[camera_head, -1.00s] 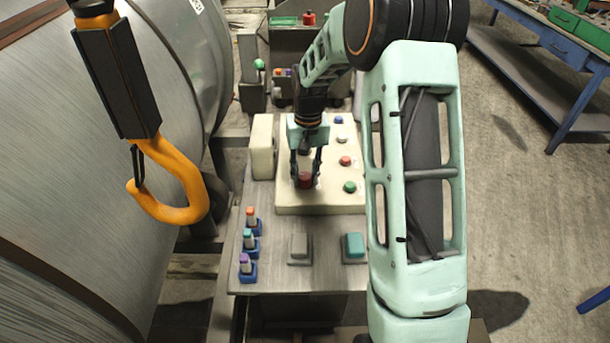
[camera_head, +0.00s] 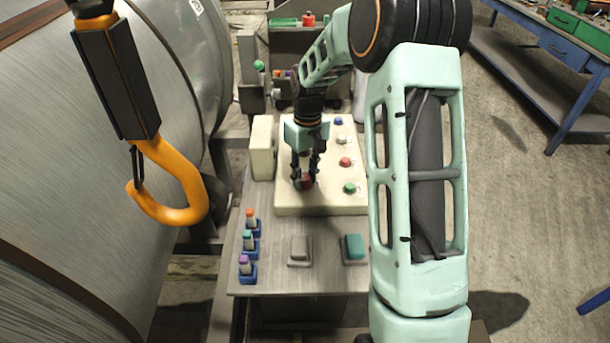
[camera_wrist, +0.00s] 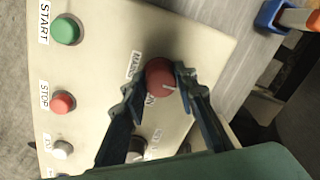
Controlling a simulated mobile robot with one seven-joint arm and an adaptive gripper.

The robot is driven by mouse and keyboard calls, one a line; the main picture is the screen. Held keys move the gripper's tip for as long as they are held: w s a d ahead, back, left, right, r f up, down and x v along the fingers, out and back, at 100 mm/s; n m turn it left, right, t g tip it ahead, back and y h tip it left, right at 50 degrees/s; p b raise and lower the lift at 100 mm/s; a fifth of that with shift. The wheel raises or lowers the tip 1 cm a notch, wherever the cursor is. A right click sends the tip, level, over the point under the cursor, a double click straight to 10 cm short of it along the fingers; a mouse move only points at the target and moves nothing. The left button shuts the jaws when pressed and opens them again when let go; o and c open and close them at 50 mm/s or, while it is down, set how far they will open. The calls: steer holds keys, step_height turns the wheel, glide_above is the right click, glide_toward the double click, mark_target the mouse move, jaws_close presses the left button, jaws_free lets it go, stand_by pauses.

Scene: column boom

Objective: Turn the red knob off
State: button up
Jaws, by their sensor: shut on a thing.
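The red knob (camera_wrist: 159,78) sits on the cream control panel (camera_wrist: 205,45), with a white pointer line on its top. In the head view the knob (camera_head: 307,182) shows only in part between my fingers. My gripper (camera_wrist: 162,80) is shut on the red knob, one finger on each side of it. In the head view my gripper (camera_head: 305,180) reaches down onto the panel's left part. The labels beside the knob are partly hidden by the fingers.
A green START button (camera_wrist: 66,30), a red STOP button (camera_wrist: 63,102) and a white button (camera_wrist: 62,149) line the panel beside my gripper. Several small coloured-top switches (camera_head: 250,245) stand on the bench at left. An orange hook (camera_head: 170,185) hangs at left.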

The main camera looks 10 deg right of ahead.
mark_target(306, 176)
steer(key=o, duration=1.2)
steer(key=shift+c, duration=0.2)
step_height(306, 176, up, 12)
steer(key=shift+d, duration=0.2)
steer(key=shift+w, duration=0.1)
